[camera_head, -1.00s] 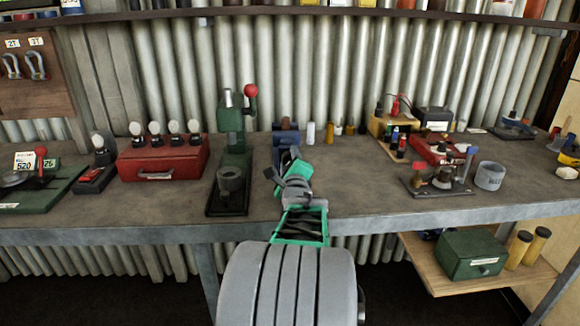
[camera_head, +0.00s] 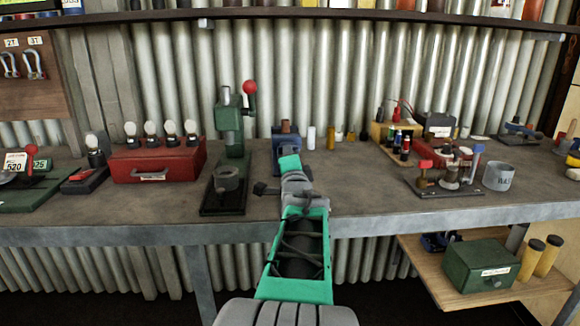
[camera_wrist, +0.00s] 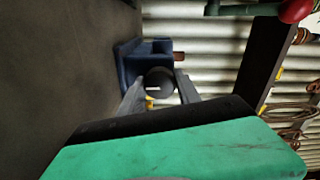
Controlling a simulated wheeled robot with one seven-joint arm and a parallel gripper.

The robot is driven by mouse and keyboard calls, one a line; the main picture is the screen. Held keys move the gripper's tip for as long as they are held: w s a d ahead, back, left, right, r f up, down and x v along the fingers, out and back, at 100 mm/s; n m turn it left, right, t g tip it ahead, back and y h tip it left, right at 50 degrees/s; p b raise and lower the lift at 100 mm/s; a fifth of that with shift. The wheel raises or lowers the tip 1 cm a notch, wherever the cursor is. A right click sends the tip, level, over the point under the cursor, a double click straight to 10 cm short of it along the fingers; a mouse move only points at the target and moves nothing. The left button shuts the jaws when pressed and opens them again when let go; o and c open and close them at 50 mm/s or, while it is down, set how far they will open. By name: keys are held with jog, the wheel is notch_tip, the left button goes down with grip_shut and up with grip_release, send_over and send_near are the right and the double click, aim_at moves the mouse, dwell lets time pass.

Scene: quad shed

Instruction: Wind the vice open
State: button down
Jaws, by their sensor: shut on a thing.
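The blue vice (camera_head: 278,137) stands on the bench, partly hidden behind my arm. In the wrist view its blue body (camera_wrist: 129,64) shows beyond my gripper, with a reddish-brown piece at its side. My gripper (camera_wrist: 160,84) has its two grey fingers on either side of a dark round knob (camera_wrist: 160,80) with a pale mark, at the front of the vice. The fingers are shut on this knob. In the head view my arm's green wrist covers the gripper and the knob. How far the vice jaws stand apart cannot be told.
A green press (camera_head: 229,140) with a red-knobbed lever stands close to the left of the vice. Small bottles (camera_head: 311,138) stand just to its right. A red box (camera_head: 165,163) lies farther left. The bench (camera_head: 350,185) is clear to the right of my arm.

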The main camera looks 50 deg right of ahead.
jog(key=shift+n, duration=0.3)
jog(key=c, duration=0.9)
grip_release()
jog(key=shift+o, duration=0.2)
jog(key=v, duration=0.6)
jog(key=shift+s+a+r, duration=0.15)
jog(key=shift+s+a, duration=0.5)
jog(key=shift+a, duration=0.05)
jog(key=shift+p, duration=0.3)
